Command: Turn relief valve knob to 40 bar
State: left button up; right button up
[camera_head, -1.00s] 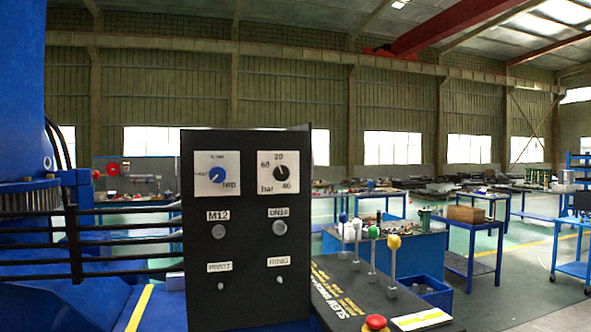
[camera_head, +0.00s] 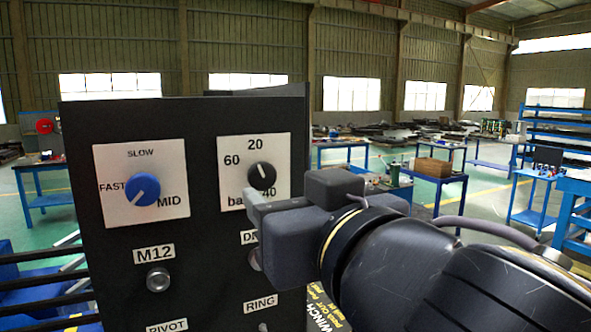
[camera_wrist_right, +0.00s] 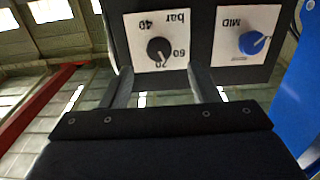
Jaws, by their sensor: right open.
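The relief valve knob (camera_head: 262,176) is a black round knob on a white plate (camera_head: 281,151) marked 20, 40, 60 and bar. Its white mark points up and slightly left, between 60 and 20 and closer to 20. My right gripper (camera_head: 258,217) is open, just below the knob in the head view, and covers the plate's lower edge. In the right wrist view the panel is upside down. The knob (camera_wrist_right: 158,50) lies ahead between the two open fingers (camera_wrist_right: 160,72), and I see no contact. My left gripper is out of view.
A blue selector knob (camera_head: 143,189) marked SLOW, MID and FAST is left of the valve plate on the black panel (camera_head: 205,235). Buttons and small switches sit below, partly hidden by my right arm. Blue worktables (camera_head: 432,185) stand behind at the right.

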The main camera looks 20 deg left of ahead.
aim_at(265, 180)
jog(key=p+x, duration=0.3)
jog(key=x, duration=0.2)
jog(key=shift+w+a+r, duration=0.1)
jog(key=shift+w+a, duration=0.05)
jog(key=shift+w, duration=0.05)
jog(key=shift+w+a, duration=0.45)
jog(key=shift+a, duration=0.05)
jog(key=c, duration=0.9)
jog(key=shift+f, duration=0.2)
jog(key=shift+c, duration=0.3)
